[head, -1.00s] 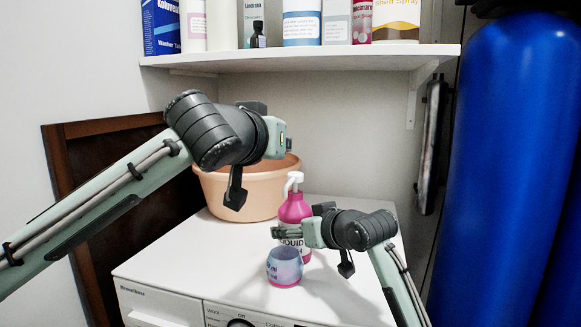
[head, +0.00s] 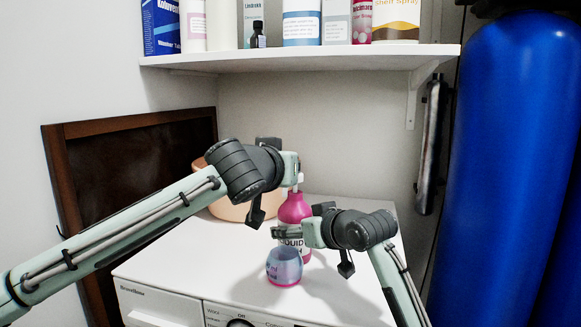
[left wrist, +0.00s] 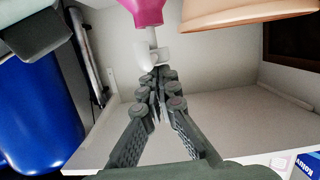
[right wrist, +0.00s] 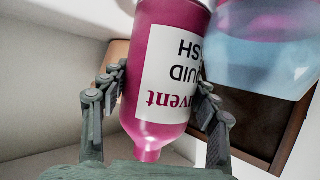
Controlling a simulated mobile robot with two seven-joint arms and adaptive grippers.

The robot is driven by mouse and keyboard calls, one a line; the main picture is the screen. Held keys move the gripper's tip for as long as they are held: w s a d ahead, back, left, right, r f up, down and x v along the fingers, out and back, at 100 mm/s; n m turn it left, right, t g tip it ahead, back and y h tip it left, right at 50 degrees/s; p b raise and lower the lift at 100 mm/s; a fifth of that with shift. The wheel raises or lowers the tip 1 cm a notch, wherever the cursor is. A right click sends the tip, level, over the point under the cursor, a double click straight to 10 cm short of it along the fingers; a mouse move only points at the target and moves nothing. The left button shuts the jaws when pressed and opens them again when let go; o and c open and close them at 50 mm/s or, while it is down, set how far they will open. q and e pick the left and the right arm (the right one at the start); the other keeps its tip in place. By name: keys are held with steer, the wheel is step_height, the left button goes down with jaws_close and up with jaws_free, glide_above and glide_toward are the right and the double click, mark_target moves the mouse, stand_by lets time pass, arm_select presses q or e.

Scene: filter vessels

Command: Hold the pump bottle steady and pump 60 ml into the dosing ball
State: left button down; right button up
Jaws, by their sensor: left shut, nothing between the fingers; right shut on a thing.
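The pink pump bottle (head: 294,209) with a white label stands upright on the white machine top. Its white pump head (left wrist: 150,56) shows in the left wrist view and is mostly covered by my left arm in the head view. My right gripper (head: 284,233) is shut around the bottle's body; the right wrist view shows a finger on each side of the bottle (right wrist: 165,85). My left gripper (left wrist: 155,80) is shut and empty, its fingertips right at the pump head; I cannot tell whether they touch. The translucent blue dosing ball (head: 284,264), with pink at its bottom, stands in front of the bottle.
A peach basin (head: 232,210) stands behind my left arm on the machine top (head: 215,262). A shelf (head: 300,58) with several bottles and boxes hangs above. A big blue cylinder (head: 515,170) stands on the right. The machine top's front left is clear.

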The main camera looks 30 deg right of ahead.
arm_select(q)
steer(key=shift+f, duration=1.15)
step_height(320, 180, up, 4)
steer(key=shift+a+r, duration=0.1)
steer(key=shift+r, duration=0.1)
steer(key=v, duration=1)
steer(key=shift+w, duration=0.1)
stand_by(1.3)
step_height(320, 180, up, 7)
steer(key=d+g+y, duration=0.2)
steer(key=g+y, duration=0.1)
steer(key=y, duration=0.1)
steer(key=shift+w+d+g+y, duration=0.2)
steer(key=shift+w+g+y, duration=0.1)
steer(key=shift+w, duration=0.1)
